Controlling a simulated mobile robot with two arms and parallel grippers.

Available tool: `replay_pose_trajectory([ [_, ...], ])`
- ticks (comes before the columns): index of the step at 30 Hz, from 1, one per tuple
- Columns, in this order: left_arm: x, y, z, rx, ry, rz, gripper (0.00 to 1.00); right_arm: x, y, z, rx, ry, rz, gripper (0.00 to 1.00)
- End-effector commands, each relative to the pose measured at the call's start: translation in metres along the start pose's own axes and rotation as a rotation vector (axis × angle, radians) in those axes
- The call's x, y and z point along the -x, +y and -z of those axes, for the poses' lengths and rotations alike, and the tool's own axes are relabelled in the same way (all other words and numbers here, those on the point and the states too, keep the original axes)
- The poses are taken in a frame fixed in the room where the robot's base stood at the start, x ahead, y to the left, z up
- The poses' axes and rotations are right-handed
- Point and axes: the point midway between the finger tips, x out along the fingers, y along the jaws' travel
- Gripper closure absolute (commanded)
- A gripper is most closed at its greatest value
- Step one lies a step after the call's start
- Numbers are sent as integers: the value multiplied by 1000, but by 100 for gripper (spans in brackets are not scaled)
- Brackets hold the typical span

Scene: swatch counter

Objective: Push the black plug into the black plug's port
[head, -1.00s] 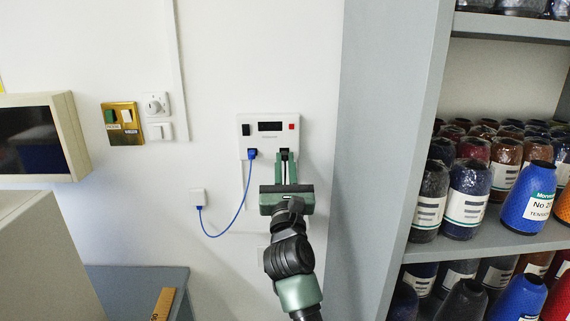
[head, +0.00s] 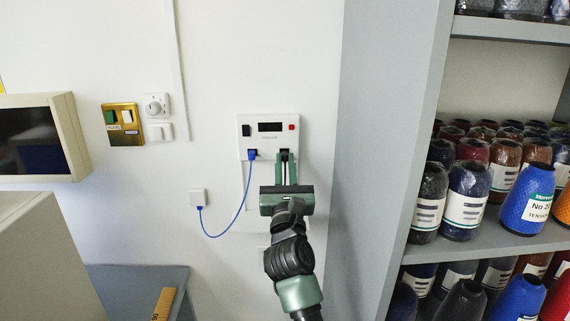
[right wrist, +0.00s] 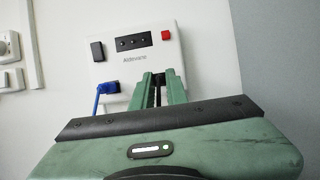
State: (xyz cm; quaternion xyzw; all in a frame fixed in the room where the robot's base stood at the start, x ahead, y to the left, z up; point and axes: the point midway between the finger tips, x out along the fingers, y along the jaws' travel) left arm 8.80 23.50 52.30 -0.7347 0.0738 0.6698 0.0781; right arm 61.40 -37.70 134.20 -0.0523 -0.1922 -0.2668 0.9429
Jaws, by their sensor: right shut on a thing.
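A white wall panel (head: 286,136) carries a black display, a black switch, a red button and a row of ports along its lower edge. My right gripper (head: 285,156), with green fingers, is at the panel's lower right and shut on the black plug (right wrist: 158,79). Only a little of the black plug shows between the fingertips in the right wrist view. It is at the panel's lower edge, in line with the port there. The fingers hide the port's opening, so I cannot tell how deep the plug sits. My left gripper is in neither view.
A blue plug (head: 252,154) sits in the panel left of my gripper; its blue cable (head: 238,212) loops to a small white wall box (head: 197,197). A grey shelf unit (head: 386,150) with yarn cones stands at the right. A brass switch plate (head: 123,124) is at the left.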

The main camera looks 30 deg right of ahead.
Motion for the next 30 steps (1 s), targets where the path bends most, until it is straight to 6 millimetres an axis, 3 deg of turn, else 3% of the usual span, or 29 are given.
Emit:
replay_pose_trajectory([
  [28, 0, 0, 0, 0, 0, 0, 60, -10, 0, 4, 1, -1, 0, 100],
  [29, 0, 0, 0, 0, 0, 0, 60, -10, 0, 4, 0, -1, 0, 77],
  [30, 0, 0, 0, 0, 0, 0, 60, -10, 0, 4, 0, -1, 0, 66],
])
